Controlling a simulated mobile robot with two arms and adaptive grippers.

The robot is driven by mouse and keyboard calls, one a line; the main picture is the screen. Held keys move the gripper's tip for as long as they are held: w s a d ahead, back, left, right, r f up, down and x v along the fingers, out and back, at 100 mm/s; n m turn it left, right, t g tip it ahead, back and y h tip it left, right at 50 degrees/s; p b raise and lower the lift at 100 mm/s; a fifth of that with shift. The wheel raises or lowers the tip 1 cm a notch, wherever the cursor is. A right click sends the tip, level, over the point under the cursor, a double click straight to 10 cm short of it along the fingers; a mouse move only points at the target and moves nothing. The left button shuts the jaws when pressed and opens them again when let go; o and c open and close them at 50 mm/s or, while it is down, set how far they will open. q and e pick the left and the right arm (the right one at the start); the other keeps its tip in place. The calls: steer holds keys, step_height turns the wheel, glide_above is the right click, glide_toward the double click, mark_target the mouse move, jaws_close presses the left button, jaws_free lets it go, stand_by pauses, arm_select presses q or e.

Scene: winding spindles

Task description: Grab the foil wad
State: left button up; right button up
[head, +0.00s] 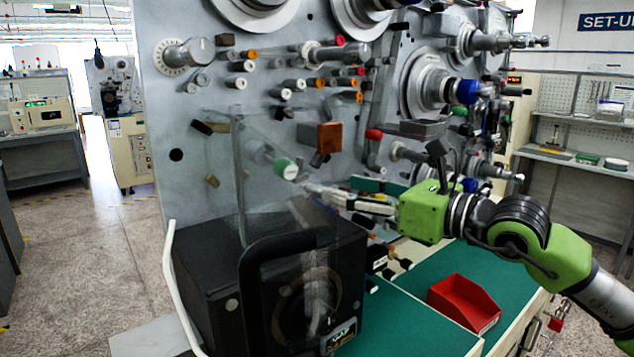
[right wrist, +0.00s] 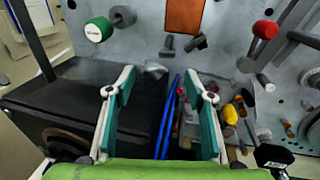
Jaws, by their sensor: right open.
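My right gripper (head: 328,185) reaches in from the right in the head view, above the right part of a black box. In the right wrist view its two green-padded fingers (right wrist: 160,78) stand wide apart with nothing held between them. A small silvery lump (right wrist: 155,69), which looks like the foil wad, shows just beyond the fingertips, near the black box's back edge. I cannot make out the foil wad in the head view. My left gripper is in neither view.
The black box (head: 205,265) has a dark handle and a clear guard above it. A grey machine panel with knobs and spindles rises behind. A green-capped peg (head: 285,169) sticks out near my fingertips. A red bin (head: 463,302) stands on the green bench top (head: 420,325).

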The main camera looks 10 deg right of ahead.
steer(key=shift+w+a, duration=0.5)
steer(key=shift+w+a+f, duration=0.1)
steer(key=shift+w+a, duration=0.1)
steer(key=p+x, duration=0.3)
steer(key=x, duration=0.1)
steer(key=shift+s+a+p, duration=0.1)
steer(key=shift+a+p, duration=0.3)
steer(key=shift+w+a, duration=0.3)
steer(key=shift+w, duration=0.05)
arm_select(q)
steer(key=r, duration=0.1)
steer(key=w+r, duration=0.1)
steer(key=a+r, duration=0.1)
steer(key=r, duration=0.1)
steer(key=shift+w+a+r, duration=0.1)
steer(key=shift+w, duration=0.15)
arm_select(e)
steer(key=shift+s+d, duration=0.1)
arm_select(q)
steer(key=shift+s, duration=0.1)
arm_select(e)
steer(key=c, duration=1)
